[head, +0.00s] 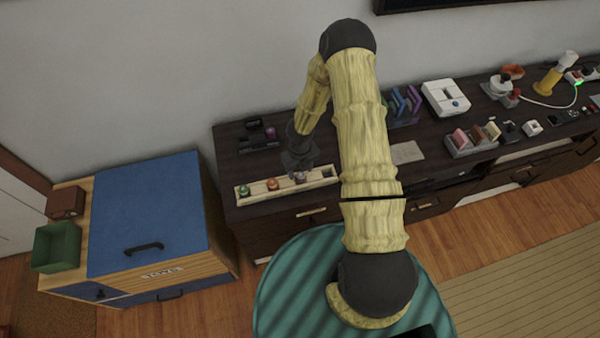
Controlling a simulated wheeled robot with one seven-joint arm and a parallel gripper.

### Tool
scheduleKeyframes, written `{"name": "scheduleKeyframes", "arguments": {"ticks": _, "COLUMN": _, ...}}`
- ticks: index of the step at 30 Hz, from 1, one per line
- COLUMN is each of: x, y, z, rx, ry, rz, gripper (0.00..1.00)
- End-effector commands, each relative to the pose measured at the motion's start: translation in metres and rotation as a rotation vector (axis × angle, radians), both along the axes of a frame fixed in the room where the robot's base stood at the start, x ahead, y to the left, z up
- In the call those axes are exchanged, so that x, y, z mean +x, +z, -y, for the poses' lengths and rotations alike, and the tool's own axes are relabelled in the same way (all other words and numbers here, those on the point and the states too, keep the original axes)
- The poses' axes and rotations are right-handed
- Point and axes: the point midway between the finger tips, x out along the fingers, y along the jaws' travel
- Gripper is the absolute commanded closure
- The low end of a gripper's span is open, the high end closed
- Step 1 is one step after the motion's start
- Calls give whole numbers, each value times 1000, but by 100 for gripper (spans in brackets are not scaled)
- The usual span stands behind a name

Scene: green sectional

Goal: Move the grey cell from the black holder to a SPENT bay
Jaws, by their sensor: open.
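My gripper (298,168) points down over the long pale wooden tray (256,197) on the dark cabinet top. A greyish cell (300,177) stands in the tray right below or between my fingers; I cannot tell whether they touch it. To its left are an orange cell (272,184) and a green cell (243,191). The tray's right end shows a dark, empty-looking spot. Behind the tray lies a black holder (258,141) with dark and reddish parts; what sits in it is too small to tell. No SPENT lettering is readable.
The dark cabinet top (228,155) runs along the wall. Right of my arm stand a purple-and-green rack (403,104), a white device (446,98) and a grey block rack (472,139). A blue-topped toy chest (150,215) is at left, a green striped round surface (295,290) in front.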

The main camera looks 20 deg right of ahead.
Motion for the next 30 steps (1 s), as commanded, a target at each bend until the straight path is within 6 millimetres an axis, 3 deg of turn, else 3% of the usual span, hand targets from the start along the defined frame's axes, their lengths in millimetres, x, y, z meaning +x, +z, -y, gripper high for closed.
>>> {"name": "scheduleKeyframes", "arguments": {"ticks": 9, "x": 0, "y": 65, "z": 1, "rx": 0, "ry": -3, "rz": 2, "gripper": 49}}
{"name": "scheduleKeyframes", "arguments": {"ticks": 13, "x": 1, "y": 84, "z": 1, "rx": 1, "ry": -3, "rz": 3, "gripper": 49}}
{"name": "scheduleKeyframes", "arguments": {"ticks": 18, "x": 0, "y": 93, "z": 0, "rx": 0, "ry": -1, "rz": -1, "gripper": 49}}
{"name": "scheduleKeyframes", "arguments": {"ticks": 30, "x": 0, "y": 93, "z": 0, "rx": 0, "ry": 0, "rz": 0, "gripper": 49}}
